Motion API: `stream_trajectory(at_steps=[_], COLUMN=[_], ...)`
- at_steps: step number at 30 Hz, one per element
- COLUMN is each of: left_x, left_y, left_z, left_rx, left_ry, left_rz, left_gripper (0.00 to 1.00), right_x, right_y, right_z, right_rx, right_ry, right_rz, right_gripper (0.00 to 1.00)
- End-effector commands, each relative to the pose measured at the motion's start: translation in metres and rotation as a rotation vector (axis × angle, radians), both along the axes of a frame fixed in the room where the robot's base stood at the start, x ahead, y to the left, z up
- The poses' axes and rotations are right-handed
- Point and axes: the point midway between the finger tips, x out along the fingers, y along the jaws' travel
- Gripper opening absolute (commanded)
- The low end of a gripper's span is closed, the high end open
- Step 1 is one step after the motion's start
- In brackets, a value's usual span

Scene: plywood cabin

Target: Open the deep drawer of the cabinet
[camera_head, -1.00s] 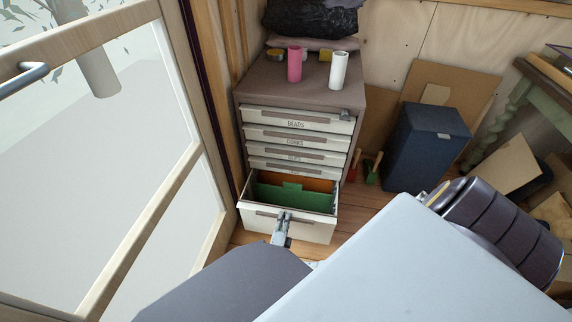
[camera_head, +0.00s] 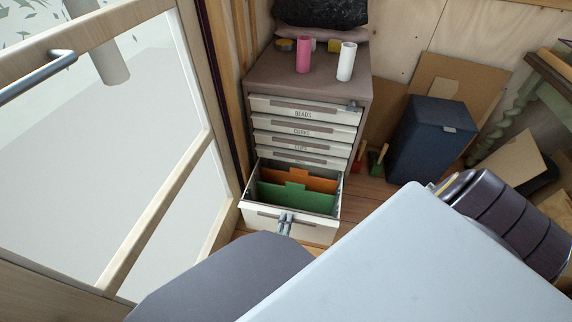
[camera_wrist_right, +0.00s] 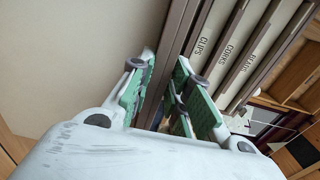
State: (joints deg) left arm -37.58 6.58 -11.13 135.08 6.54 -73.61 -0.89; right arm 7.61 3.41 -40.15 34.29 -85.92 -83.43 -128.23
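The cabinet (camera_head: 262,76) stands against the back wall with a stack of shallow drawers. Its deep drawer (camera_head: 262,221) at the bottom is pulled well out, showing orange (camera_head: 318,181) and green folders (camera_head: 300,198) inside. My right gripper (camera_head: 285,223) is at the front of this drawer, at its brown handle strip. In the right wrist view my right gripper (camera_wrist_right: 160,88) has its green-padded fingers on both sides of the brown handle (camera_wrist_right: 172,60), closed around it. Finger contact is partly hidden. My left gripper is not in view.
A glazed door (camera_head: 150,150) is close on the left of the drawer. A dark blue bin (camera_head: 425,145) and cardboard sheets (camera_head: 470,80) stand to the right. Pink (camera_head: 303,54) and white cylinders (camera_head: 346,61) stand on the cabinet. Some floor shows right of the drawer.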

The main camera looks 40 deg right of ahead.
Motion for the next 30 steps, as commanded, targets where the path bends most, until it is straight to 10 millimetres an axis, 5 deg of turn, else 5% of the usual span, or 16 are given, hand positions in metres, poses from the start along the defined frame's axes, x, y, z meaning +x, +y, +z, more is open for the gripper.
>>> stream_trajectory(at_steps=[30], left_x=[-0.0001], left_y=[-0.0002], left_z=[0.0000], left_rx=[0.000], left_ry=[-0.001], left_rz=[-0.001], left_gripper=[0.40], right_x=[0.0010], right_y=[-0.0002], right_z=[0.0079], right_rx=[-0.002], right_ry=[-0.006], right_rz=[-0.002], right_gripper=[0.29])
